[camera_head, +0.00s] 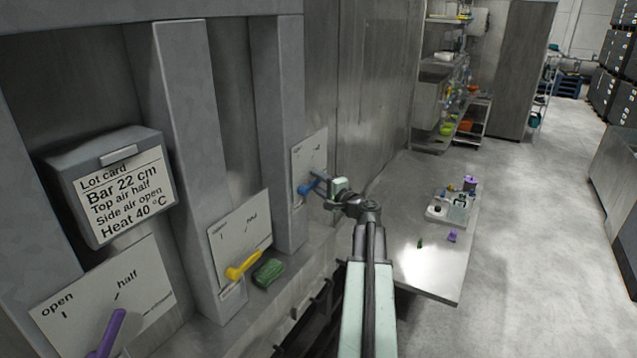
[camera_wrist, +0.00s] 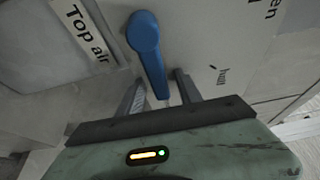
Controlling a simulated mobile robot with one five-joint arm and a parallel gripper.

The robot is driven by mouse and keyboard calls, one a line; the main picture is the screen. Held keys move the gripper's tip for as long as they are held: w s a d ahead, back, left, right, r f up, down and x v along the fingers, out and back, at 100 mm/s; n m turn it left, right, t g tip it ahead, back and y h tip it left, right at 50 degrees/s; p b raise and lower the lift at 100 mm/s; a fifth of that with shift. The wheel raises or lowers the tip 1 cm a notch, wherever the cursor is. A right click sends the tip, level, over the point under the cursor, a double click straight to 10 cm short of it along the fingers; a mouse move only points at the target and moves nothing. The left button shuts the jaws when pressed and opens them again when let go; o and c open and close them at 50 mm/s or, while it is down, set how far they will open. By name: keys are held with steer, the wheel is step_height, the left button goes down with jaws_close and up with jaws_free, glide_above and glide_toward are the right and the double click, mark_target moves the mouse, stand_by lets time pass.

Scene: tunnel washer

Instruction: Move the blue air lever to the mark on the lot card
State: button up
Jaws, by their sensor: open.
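The blue air lever (camera_head: 309,187) sits on a white plate (camera_head: 310,160) on the far grey pillar. In the wrist view the blue lever (camera_wrist: 146,40) runs from its round hub down between the two fingers of my gripper (camera_wrist: 158,88). The gripper is open; I cannot tell whether a finger touches the lever. The plate beside it reads "Top air", with "half" partly legible and the end of "open" at the right edge. The lever points at neither word. The lot card (camera_head: 124,196) reads "Bar 22 cm, Top air half, Side air open, Heat 40 °C". My gripper (camera_head: 333,188) shows beside the blue lever.
A yellow lever (camera_head: 243,264) on the middle plate and a purple lever (camera_head: 112,330) on the near plate stick out. A green block (camera_head: 268,272) lies on the ledge. A grey table (camera_head: 410,225) with small items stands right of my arm. The floor farther right is clear.

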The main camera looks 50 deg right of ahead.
jaws_close()
stand_by(1.3)
